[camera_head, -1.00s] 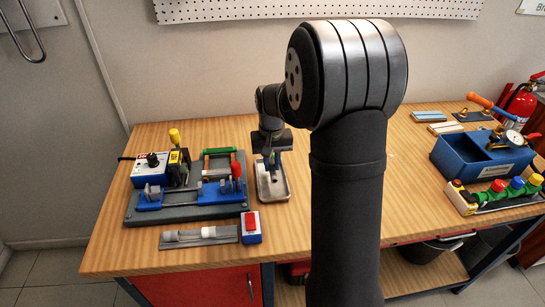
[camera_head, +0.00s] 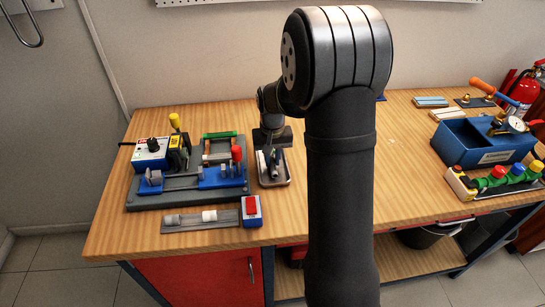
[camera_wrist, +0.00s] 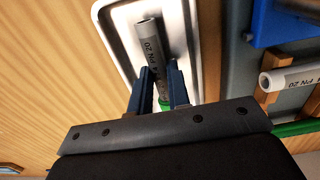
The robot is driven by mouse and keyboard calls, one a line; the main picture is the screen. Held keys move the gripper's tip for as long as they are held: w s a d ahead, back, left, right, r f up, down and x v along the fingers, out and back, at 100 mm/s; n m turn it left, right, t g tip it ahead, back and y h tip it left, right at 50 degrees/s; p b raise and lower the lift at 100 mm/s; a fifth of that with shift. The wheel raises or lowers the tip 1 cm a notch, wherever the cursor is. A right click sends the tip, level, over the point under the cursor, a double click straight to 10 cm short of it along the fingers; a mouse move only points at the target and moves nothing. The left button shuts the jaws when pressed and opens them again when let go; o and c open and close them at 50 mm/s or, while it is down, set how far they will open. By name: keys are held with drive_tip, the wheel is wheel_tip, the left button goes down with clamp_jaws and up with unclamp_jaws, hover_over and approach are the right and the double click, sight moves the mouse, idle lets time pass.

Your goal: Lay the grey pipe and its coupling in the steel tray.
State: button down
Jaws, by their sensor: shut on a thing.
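My gripper (camera_wrist: 161,70) is shut on the grey pipe (camera_wrist: 151,38), marked PN 20, with one blue finger on each side of it. A green coupling (camera_wrist: 164,103) shows at the pipe's near end, partly hidden by the gripper. The pipe lies over the floor of the steel tray (camera_wrist: 197,30), within its rim; I cannot tell whether it touches. In the head view my gripper (camera_head: 270,152) points down at the tray (camera_head: 285,183), and the pipe shows small and dark there.
Left of the tray is a grey fixture board (camera_head: 140,203) with blue clamps. A blue bin (camera_head: 460,150) is far right. Bare wood lies between my arm and the bin.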

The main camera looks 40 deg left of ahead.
drive_tip(key=c, duration=1.3)
unclamp_jaws()
wheel_tip(320, 180, up, 17)
drive_tip(key=shift+w+a+r, duration=0.1)
drive_tip(key=shift+r, duration=0.1)
wheel_tip(320, 180, down, 17)
drive_tip(key=shift+f, duration=0.15)
drive_tip(key=shift+r, duration=0.4)
drive_tip(key=shift+f, duration=0.15)
